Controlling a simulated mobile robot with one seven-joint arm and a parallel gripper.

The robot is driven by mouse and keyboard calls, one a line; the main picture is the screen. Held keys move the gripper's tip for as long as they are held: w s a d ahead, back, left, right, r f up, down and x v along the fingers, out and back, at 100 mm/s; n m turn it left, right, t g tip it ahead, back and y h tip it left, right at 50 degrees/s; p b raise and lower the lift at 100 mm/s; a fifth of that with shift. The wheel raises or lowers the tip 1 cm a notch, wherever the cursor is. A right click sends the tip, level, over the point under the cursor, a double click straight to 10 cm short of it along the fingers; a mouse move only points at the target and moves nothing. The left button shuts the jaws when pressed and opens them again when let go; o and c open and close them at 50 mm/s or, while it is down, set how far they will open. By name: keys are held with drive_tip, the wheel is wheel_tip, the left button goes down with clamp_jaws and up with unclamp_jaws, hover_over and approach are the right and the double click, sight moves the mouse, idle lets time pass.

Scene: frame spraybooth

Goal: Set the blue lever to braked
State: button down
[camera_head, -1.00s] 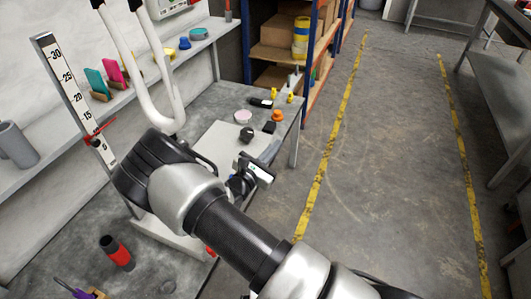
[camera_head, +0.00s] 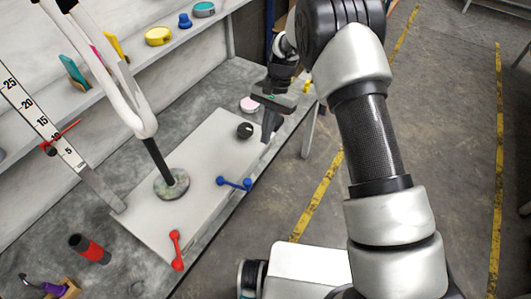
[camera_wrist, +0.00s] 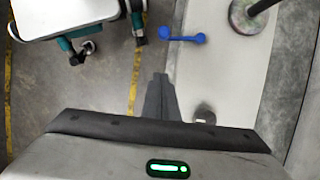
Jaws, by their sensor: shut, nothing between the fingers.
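The blue lever (camera_head: 234,183) lies on the right part of a white board on the bench, a short bar with a rounded knob at each end. It also shows in the wrist view (camera_wrist: 182,37), beyond my fingertips and slightly right. My gripper (camera_head: 268,128) is shut and empty, at the board's far right edge, apart from the lever. In the wrist view its closed fingers (camera_wrist: 160,85) point toward the lever's side of the board. I see no markings for the lever's positions.
A red lever (camera_head: 176,250) sits on the white board (camera_head: 215,145) nearer the front. A black knob (camera_head: 245,130) is close beside my gripper. A white tubular frame's dark post meets a round mottled disc (camera_head: 171,184) left of the blue lever. Open floor lies right of the bench.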

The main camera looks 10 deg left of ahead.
sight(248, 185)
drive_tip(key=s+a+f+b, duration=0.1)
drive_tip(key=s+a+f, duration=0.1)
drive_tip(key=s+f, duration=0.5)
wheel_tip(248, 185, down, 2)
drive_tip(key=shift+a+f, duration=0.2)
drive_tip(key=shift+a, duration=0.2)
drive_tip(key=shift+s, duration=0.2)
drive_tip(key=s+m, duration=0.2)
drive_tip(key=s+m+y, duration=0.1)
drive_tip(key=s+m+t+p, duration=0.1)
drive_tip(key=s+m, duration=0.1)
drive_tip(key=shift+s+a+m+y, duration=0.3)
drive_tip(key=shift+s, duration=0.05)
drive_tip(key=shift+s+a+m+t, duration=0.2)
drive_tip(key=shift+s+a+m, duration=0.35)
drive_tip(key=shift+s, duration=0.25)
drive_tip(key=shift+s+a+m+t, duration=0.2)
drive_tip(key=shift+s+a+m, duration=0.3)
drive_tip(key=shift+s, duration=0.4)
